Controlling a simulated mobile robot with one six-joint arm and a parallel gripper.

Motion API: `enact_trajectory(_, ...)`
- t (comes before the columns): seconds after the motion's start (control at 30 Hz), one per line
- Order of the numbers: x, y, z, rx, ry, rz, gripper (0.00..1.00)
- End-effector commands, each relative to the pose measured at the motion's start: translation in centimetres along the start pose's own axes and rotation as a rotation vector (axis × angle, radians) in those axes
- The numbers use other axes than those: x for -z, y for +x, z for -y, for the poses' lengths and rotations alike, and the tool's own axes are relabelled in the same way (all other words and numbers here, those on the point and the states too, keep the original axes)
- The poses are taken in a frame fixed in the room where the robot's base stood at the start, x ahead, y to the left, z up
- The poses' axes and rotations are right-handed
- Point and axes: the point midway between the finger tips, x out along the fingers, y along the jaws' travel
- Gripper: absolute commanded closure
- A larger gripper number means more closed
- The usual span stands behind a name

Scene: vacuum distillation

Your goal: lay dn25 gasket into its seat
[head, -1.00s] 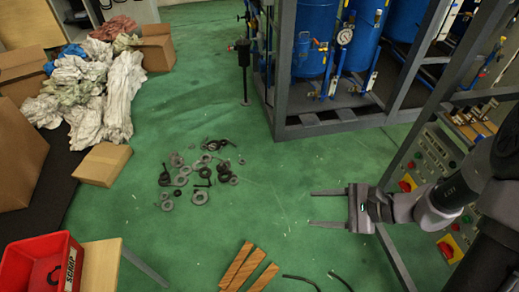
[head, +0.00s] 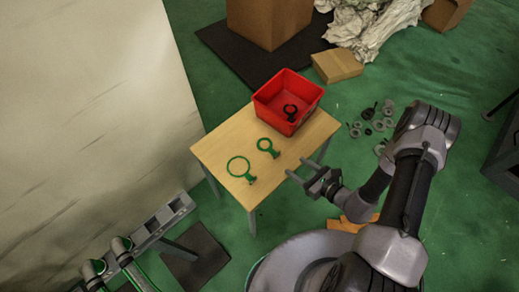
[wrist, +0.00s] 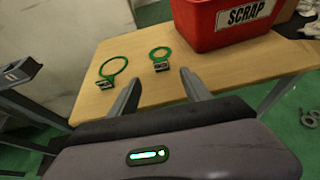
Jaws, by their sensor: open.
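Two green ring-shaped pieces with small tabs lie flat on the wooden table. The larger ring (head: 250,179) is nearer the front left, and the smaller ring (head: 275,154) is closer to the red bin. In the wrist view the larger ring (wrist: 105,85) is left and the smaller ring (wrist: 161,67) is straight ahead. I cannot tell which one is the DN25 gasket. My gripper (head: 297,167) is open and empty by the table's right edge, apart from both rings. Its fingers (wrist: 160,77) point towards the smaller ring in the wrist view. No gasket seat can be made out clearly.
A red scrap bin (head: 262,99) with a black ring inside stands on the far end of the table (head: 215,150). A metal frame with green-ended pipes (head: 121,246) is at lower left, beside a pale wall (head: 80,110). Loose parts (head: 366,113) lie on the floor.

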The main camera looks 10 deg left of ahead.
Motion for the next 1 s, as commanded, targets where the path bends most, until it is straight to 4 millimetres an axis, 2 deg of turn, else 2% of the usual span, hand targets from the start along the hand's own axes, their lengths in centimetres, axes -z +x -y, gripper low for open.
enact_trajectory(0.03,0.5,1.8,-0.2,-0.007,-0.005,0.000,0.44)
enact_trajectory(0.13,0.4,4.4,-0.1,-0.005,-0.004,0.001,0.44)
enact_trajectory(0.37,0.2,7.7,0.0,-0.003,-0.003,0.002,0.44)
enact_trajectory(0.5,0.3,10.6,0.1,-0.005,-0.005,0.001,0.44)
enact_trajectory(0.63,0.1,11.9,0.1,-0.003,-0.001,0.001,0.44)
enact_trajectory(0.83,-0.1,11.9,0.2,-0.001,0.000,0.001,0.44)
enact_trajectory(1.0,-0.1,11.8,0.2,-0.001,0.000,0.001,0.77)
